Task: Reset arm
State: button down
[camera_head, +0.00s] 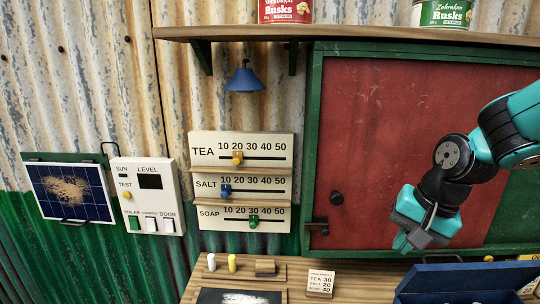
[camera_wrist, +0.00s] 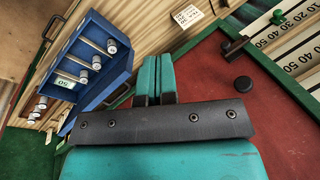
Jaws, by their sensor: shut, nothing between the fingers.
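My gripper (camera_head: 408,243) hangs at the right in the head view, in front of the red door panel (camera_head: 385,120). Its two teal fingers are together with nothing between them; they also show closed in the wrist view (camera_wrist: 157,75). My gripper appears apart from the counter and the objects below it. The upper arm runs out of the head view at the right edge.
A blue case (camera_head: 460,278) lies open on the counter (camera_head: 355,285) below my gripper. A price card (camera_head: 321,282) stands left of it. Slider boards (camera_head: 240,165), a control box (camera_head: 148,195) and a solar panel (camera_head: 68,190) are on the wall. A shelf (camera_head: 370,34) runs above.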

jog(key=s+a+n+g+b, duration=0.1)
jog(key=s+a+n+b, duration=0.1)
jog(key=s+a+n, duration=0.3)
jog(key=s+a+f+n+g+y+b, duration=0.1)
jog(key=s+a+n+b, duration=0.1)
jog(key=s+a+n, duration=0.3)
jog(key=s+n, duration=0.3)
jog(key=s, duration=0.4)
jog(key=shift+s+a+f+y, duration=0.25)
jog(key=shift+s+a+y, duration=0.05)
jog(key=shift+a, duration=0.05)
